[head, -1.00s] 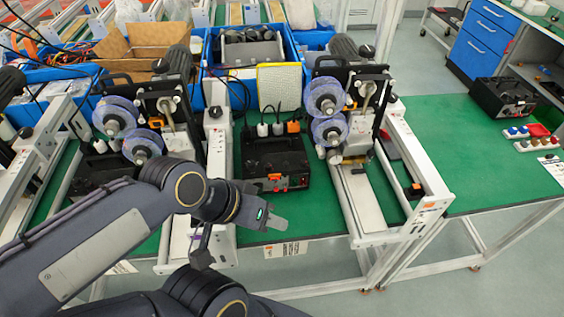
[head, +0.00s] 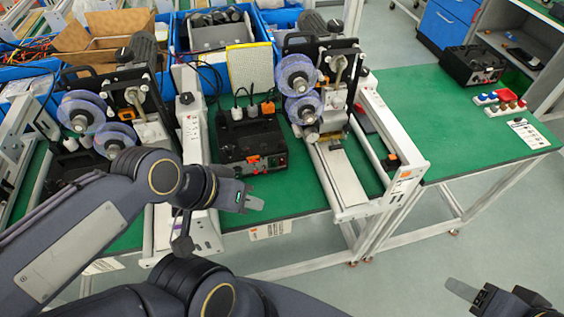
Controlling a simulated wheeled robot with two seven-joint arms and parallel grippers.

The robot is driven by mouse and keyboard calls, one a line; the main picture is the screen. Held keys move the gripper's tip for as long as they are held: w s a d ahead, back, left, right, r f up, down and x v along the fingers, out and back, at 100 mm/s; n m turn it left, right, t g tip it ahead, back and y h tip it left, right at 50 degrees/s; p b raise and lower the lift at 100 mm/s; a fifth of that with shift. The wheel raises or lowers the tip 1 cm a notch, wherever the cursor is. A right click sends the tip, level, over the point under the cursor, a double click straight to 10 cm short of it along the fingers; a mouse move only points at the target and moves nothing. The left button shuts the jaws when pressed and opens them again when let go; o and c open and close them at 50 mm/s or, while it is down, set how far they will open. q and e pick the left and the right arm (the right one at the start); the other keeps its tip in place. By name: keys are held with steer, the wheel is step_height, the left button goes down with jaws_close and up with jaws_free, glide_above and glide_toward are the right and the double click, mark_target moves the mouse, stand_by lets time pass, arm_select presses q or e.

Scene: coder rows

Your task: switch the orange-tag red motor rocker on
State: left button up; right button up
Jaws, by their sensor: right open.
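A black control box (head: 250,143) stands on the green table in the middle of the head view, with plugs and an orange piece on top. Its front carries an orange tag (head: 252,160) and a small red spot at the right end, perhaps a rocker (head: 282,161). The rocker's position is too small to tell. My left gripper (head: 243,197) is in front of and below this box, apart from it; its jaw gap is not clear. My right gripper (head: 497,293) is open and empty at the bottom right, over the floor, far from the box.
Coder machines with clear reels (head: 298,90) flank the box on white rails (head: 380,130). Another black box (head: 472,66) and a strip with coloured buttons (head: 500,102) are at the right. Blue bins stand behind.

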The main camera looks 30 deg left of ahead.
arm_select(q)
jaws_close()
stand_by(1.4)
